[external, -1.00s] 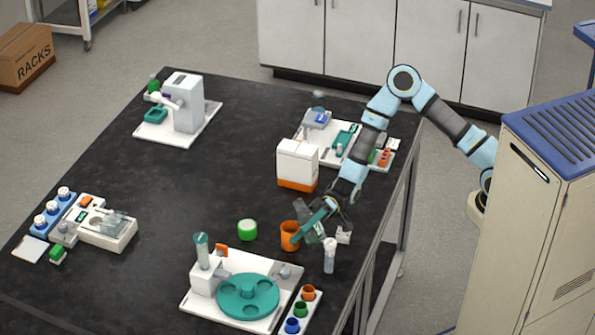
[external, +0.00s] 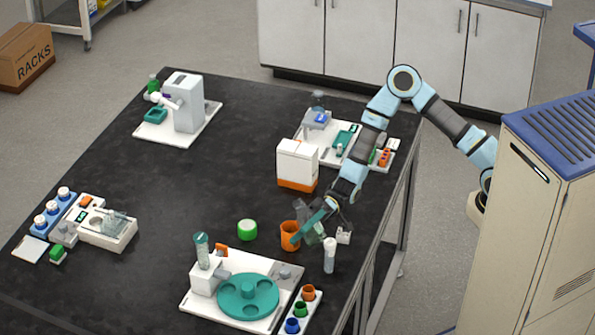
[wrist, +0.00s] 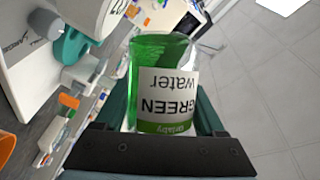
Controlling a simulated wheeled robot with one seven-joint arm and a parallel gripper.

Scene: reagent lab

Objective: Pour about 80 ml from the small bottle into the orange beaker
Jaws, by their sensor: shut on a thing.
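The small bottle (wrist: 160,62) is clear with green liquid and a white label reading "GREEN water", upside down in the wrist view. My gripper (external: 318,216) is shut on it, with a finger on each side in the wrist view (wrist: 165,112). The orange beaker (external: 289,236) stands upright on the dark bench, just left of and close to my gripper in the external view. An orange rim at the left edge of the wrist view (wrist: 6,146) appears to be the beaker. I cannot tell the bottle's exact tilt, and no stream or liquid in the beaker is visible.
A white-capped vial (external: 330,255) stands right of the beaker, near the bench edge. A green-topped round container (external: 247,230) is to the left. A device with a teal carousel (external: 248,296) is in front. A white and orange box (external: 297,165) stands behind. The bench's left middle is clear.

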